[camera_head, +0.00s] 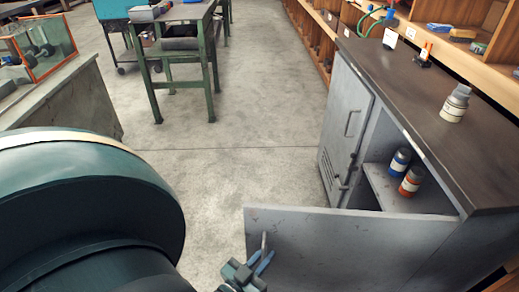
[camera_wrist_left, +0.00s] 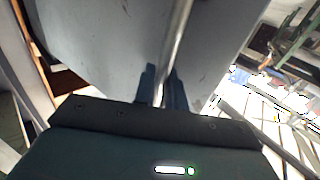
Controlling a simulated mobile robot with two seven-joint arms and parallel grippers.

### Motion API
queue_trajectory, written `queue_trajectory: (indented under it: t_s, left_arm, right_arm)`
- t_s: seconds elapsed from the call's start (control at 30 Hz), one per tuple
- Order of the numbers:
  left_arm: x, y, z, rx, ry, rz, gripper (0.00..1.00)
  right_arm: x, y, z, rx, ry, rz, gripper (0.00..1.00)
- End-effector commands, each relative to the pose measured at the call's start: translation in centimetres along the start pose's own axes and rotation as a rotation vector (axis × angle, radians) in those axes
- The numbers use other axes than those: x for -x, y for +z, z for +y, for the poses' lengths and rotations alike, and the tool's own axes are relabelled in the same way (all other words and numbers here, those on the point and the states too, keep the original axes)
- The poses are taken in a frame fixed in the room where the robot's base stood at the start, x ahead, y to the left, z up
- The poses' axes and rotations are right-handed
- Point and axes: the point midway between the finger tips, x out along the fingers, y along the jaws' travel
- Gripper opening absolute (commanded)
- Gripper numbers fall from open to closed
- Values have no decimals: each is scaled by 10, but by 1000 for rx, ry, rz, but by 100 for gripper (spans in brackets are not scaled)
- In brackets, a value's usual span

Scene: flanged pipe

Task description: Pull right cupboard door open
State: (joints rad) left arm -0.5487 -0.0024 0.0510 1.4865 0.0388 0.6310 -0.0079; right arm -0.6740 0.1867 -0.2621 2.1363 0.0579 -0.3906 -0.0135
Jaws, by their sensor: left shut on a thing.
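The right cupboard door (camera_head: 340,250) is a grey metal panel standing wide open, swung out from the cupboard front. Its outer face is toward me and fills much of the left wrist view (camera_wrist_left: 110,40). My left gripper (camera_head: 254,268) is shut on the door's bar handle (camera_head: 264,243), near the door's free edge. In the left wrist view the fingers (camera_wrist_left: 158,90) close around the metal handle (camera_wrist_left: 177,45). The left cupboard door (camera_head: 345,125) is shut, with its own handle. My right gripper is not in view.
Inside the open cupboard a blue bottle (camera_head: 399,162) and an orange bottle (camera_head: 411,181) stand on a shelf. A white-grey bottle (camera_head: 455,104) stands on the dark countertop (camera_head: 440,70). The concrete floor (camera_head: 250,130) is clear before the cupboard. A green-legged table (camera_head: 183,60) stands farther back.

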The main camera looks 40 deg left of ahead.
Motion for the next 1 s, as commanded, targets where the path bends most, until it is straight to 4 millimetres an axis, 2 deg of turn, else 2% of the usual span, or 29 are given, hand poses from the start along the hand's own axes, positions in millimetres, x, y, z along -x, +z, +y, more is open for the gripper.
queue_trajectory:
  t_s: [0.03, 0.2, 0.7, 0.73, 0.9, 1.0]
  left_arm:
    - [0, 0, 6, 2, 9, -1, 0]
    - [1, 0, 10, 2, 16, 0, 0]
    - [1, -1, 11, 2, 18, 2, 0]
    - [1, -1, 11, 3, 18, 2, 14]
    - [1, -1, 10, 2, 16, 2, 28]
    - [1, -1, 10, 2, 15, 2, 29]
  right_arm:
    - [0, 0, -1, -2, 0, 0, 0]
    - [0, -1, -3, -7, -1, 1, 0]
    - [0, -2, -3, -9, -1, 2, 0]
    - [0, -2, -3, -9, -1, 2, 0]
    - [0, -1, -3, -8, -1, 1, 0]
    - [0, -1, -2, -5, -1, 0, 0]
